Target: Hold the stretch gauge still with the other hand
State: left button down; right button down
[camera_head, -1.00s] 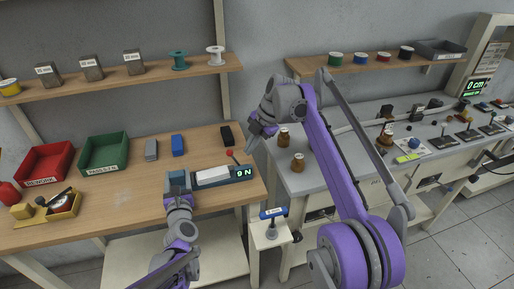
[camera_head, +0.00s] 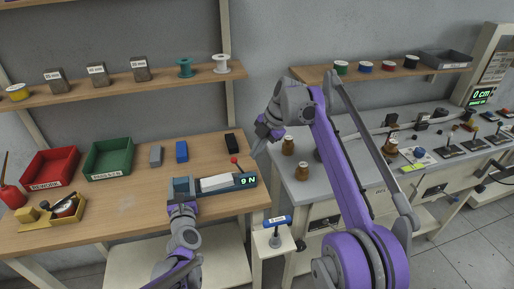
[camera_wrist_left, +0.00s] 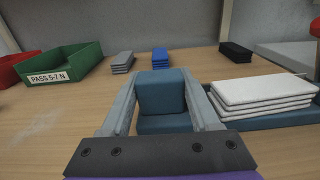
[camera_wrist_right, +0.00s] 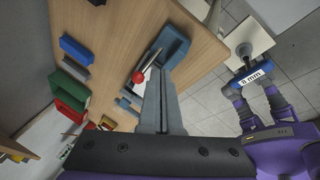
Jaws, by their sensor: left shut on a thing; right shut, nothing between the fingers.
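The stretch gauge (camera_head: 238,182) is a low blue-grey device on the wooden bench. It has a white stack (camera_head: 216,183) in its middle, a green "9 N" readout at its right end and a red-knobbed lever (camera_head: 234,160). My left gripper (camera_head: 181,186) is shut on the gauge's left end block. In the left wrist view that block (camera_wrist_left: 160,92) sits between the two fingers. My right gripper (camera_head: 256,148) is shut and empty, above the bench's right edge, near the red knob. In the right wrist view the knob (camera_wrist_right: 137,77) shows beside the closed fingers.
A red bin (camera_head: 50,166), a green bin (camera_head: 108,158) and grey (camera_head: 155,156), blue (camera_head: 181,151) and black (camera_head: 231,143) stacks stand behind the gauge. Brown jars (camera_head: 302,170) stand on the grey bench.

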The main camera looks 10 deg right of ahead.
jog(key=s+r, duration=0.5)
jog(key=r, duration=0.5)
jog(key=shift+d+r, duration=0.4)
jog(key=shift+s, duration=0.1)
pick_arm(q)
jog(key=shift+c, duration=0.2)
grip_release()
